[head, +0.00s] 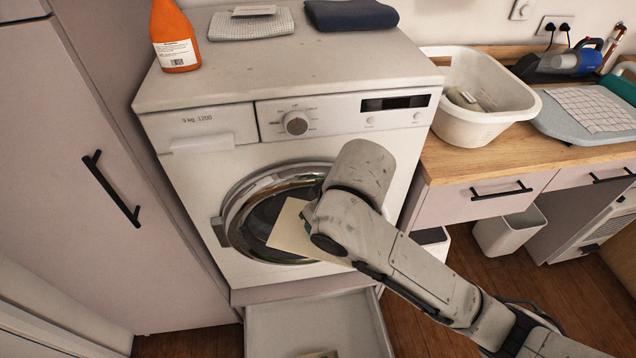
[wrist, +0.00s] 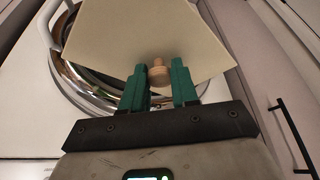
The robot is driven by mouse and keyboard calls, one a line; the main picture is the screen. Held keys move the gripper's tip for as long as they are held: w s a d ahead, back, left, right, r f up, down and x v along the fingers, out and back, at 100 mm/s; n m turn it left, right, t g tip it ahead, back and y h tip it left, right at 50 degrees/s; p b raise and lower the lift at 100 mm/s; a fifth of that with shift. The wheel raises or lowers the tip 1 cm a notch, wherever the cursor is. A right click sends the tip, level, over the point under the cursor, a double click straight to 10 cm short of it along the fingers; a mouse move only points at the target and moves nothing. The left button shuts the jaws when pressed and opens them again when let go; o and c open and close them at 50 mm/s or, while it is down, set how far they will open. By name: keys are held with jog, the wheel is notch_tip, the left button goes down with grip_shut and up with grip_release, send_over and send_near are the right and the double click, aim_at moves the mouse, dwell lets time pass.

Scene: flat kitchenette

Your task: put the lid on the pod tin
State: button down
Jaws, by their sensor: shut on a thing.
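My gripper (wrist: 159,78) is shut on the round wooden knob of a flat, square cream lid (wrist: 150,32). Its green fingers stand on either side of the knob in the wrist view. In the head view the lid (head: 288,240) hangs tilted in front of the washing machine's round door, partly hidden by my arm. I cannot make out the pod tin for certain in either view. A small pale thing (head: 322,355) shows at the bottom edge of the head view, inside the open low drawer, mostly cut off.
The drawer (head: 262,325) is pulled out below the washing machine (head: 195,215). An orange bottle (head: 174,38) and folded cloths (head: 250,22) stand on top. A white basket (head: 465,125) sits on the wooden counter (head: 445,162) at right. A tall cupboard (head: 75,200) closes the left side.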

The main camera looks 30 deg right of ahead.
notch_tip(320, 180, down, 12)
jog(key=m, duration=0.2)
jog(key=shift+w+d+h, duration=0.35)
jog(key=shift+w+h, duration=0.05)
jog(key=shift+r, duration=0.1)
jog(key=shift+s+d+f, duration=0.1)
jog(key=shift+s+f, duration=0.1)
jog(key=shift+f, duration=0.05)
